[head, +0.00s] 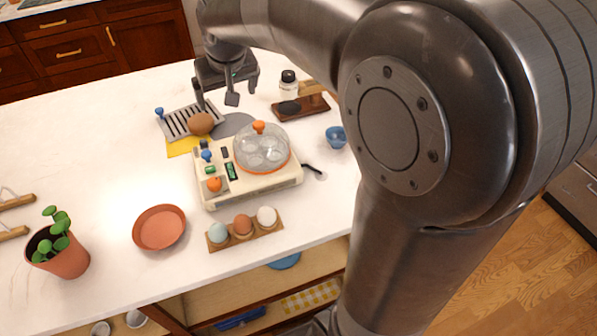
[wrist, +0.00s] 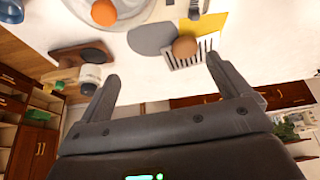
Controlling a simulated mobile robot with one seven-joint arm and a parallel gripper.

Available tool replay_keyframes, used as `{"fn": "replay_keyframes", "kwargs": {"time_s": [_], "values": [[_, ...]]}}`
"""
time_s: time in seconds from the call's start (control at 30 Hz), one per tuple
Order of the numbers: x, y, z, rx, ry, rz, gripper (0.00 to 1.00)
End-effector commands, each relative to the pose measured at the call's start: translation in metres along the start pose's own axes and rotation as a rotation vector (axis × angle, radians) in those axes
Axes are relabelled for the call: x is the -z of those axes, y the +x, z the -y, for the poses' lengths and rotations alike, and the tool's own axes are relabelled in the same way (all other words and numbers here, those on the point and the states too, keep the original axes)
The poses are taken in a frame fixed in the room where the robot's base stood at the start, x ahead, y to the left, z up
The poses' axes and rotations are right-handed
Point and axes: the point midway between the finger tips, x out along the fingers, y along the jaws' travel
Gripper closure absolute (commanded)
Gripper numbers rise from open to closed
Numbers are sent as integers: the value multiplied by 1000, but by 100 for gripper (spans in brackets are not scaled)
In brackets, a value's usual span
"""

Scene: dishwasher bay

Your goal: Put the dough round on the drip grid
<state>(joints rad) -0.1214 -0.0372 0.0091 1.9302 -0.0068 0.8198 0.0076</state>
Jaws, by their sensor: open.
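The dough round (head: 200,123), a brown ball, sits at the right end of the slatted metal drip grid (head: 174,126) in the head view. In the wrist view the dough round (wrist: 185,47) overlaps the edge of the drip grid (wrist: 207,46) and appears to rest on it. My gripper (head: 228,97) is open and empty, above the counter, behind and to the right of the dough round. In the wrist view my gripper (wrist: 162,70) has its fingers wide apart with nothing between them; the dough round is beyond them, apart from both.
A yellow cloth (head: 181,149) and a grey round mat (head: 236,125) lie beside the grid. An egg cooker (head: 252,182) with a clear dome stands in front.

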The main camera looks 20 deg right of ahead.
Motion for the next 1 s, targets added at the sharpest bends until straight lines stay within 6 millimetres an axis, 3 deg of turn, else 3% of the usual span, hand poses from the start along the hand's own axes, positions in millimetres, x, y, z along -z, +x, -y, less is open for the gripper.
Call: {"fn": "replay_keyframes", "kwargs": {"time_s": [0.1,0.3,0.6,0.8,1.0], "values": [[-41,-32,-11,-10,21,-16,6],[-112,-68,-23,-26,54,-33,6],[-214,-88,-31,-46,99,-56,6],[-246,-88,-32,-52,113,-63,6],[-250,-87,-32,-53,115,-62,6]]}}
